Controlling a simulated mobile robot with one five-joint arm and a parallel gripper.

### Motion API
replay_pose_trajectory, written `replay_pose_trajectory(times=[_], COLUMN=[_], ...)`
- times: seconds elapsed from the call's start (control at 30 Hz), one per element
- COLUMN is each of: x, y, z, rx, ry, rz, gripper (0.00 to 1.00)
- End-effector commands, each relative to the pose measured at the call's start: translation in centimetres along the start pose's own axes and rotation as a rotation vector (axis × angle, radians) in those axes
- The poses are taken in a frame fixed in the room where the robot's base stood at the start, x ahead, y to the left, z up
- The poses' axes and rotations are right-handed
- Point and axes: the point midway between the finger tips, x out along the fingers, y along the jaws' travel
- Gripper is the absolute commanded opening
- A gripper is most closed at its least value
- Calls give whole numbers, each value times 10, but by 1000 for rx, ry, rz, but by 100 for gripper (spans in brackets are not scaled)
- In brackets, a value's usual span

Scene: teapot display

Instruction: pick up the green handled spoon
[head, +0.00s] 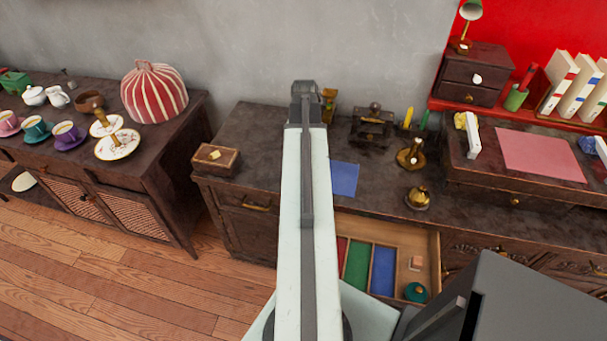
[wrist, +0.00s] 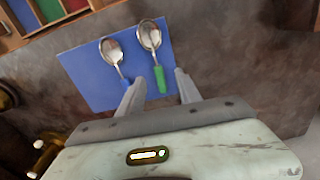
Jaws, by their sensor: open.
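The green handled spoon (wrist: 159,80) lies on a blue mat (wrist: 80,72) in the wrist view, its metal bowl pointing to the top of the picture. A second spoon with a blue handle (wrist: 112,52) lies to its left, its handle partly behind my left finger. My gripper (wrist: 160,77) is open and empty, with its fingertips on either side of the green handle in the picture. I cannot tell how high they are above it. In the head view the blue mat (head: 344,179) shows to the right of my arm. The spoons and my fingers are hidden there.
An open drawer (head: 433,250) with red, green and blue compartments juts out below the mat. A small wooden box (head: 216,160) stands at the dresser's left. Brass pieces (head: 410,155) stand right of the mat. A side table (head: 180,130) with cups is at far left.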

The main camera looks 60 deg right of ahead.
Motion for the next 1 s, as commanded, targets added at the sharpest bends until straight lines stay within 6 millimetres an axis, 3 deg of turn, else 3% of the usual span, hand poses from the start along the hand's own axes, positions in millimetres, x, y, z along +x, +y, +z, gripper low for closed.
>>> replay_pose_trajectory(times=[0.3,0.57,0.73,1.0], x=[50,50,49,49], y=[4,3,3,3], z=[-5,-5,-4,-4], rx=[-1,-2,-2,-3], ry=[0,0,0,0], rz=[0,0,0,0], gripper=[41,41,0,0])
